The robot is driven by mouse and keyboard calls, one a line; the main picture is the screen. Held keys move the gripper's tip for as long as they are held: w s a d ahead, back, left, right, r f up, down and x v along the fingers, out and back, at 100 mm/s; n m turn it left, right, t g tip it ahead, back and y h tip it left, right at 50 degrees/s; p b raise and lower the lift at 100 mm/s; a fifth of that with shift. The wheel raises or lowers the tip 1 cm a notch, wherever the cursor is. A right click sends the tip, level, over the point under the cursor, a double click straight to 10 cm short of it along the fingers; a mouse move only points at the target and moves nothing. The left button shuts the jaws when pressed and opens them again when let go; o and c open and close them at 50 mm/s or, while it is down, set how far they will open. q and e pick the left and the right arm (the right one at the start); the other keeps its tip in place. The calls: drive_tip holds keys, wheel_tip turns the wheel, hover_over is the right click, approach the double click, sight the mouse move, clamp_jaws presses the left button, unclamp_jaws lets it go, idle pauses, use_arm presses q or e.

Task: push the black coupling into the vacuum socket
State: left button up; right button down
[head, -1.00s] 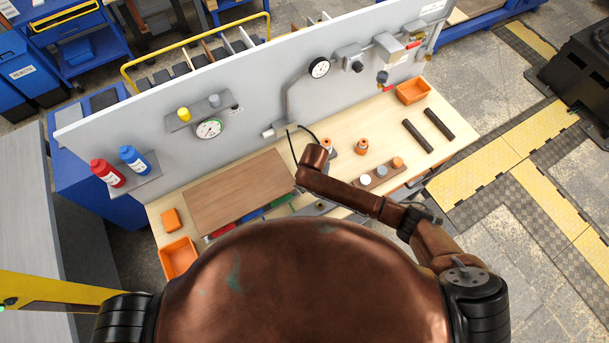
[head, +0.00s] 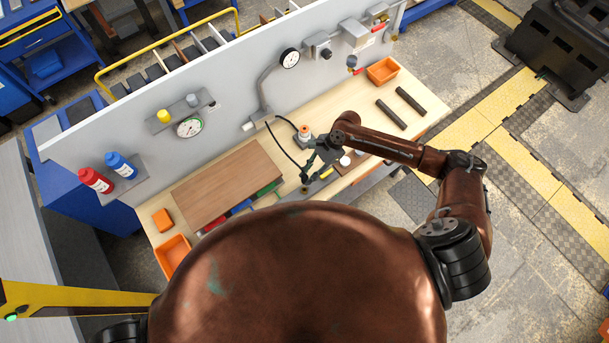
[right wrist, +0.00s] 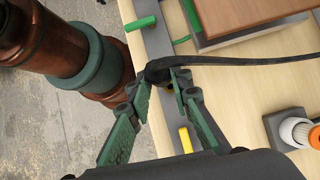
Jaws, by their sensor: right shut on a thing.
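My right gripper (head: 306,172) has green fingers and is above the front of the wooden bench. In the right wrist view the right gripper (right wrist: 168,82) is shut on the black coupling (right wrist: 157,71), at the end of a black hose (right wrist: 240,61). In the head view the hose (head: 287,154) runs back to a fitting (head: 249,126) at the wall panel. A grey rail (right wrist: 157,42) lies along the front below the fingers, with a green cylinder (right wrist: 140,23) and a yellow piece (right wrist: 185,140). I cannot tell which part is the vacuum socket. My left gripper is out of view.
A brown board (head: 226,184) lies left of the gripper. An orange-topped part (head: 304,131) stands behind it. Two dark bars (head: 391,114) and an orange bin (head: 382,70) lie to the right. Another orange bin (head: 172,254) is at front left. The upright panel (head: 230,93) closes the back.

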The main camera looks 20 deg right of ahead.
drive_tip(key=shift+w+f+b, duration=0.15)
drive_tip(key=shift+f+b, duration=0.75)
drive_tip(key=shift+f, duration=1.95)
drive_tip(key=shift+p, duration=0.6)
drive_tip(key=shift+p, duration=0.35)
drive_tip(key=shift+f, duration=1.5)
drive_tip(key=c, duration=1.7)
unclamp_jaws()
drive_tip(key=shift+o, duration=0.2)
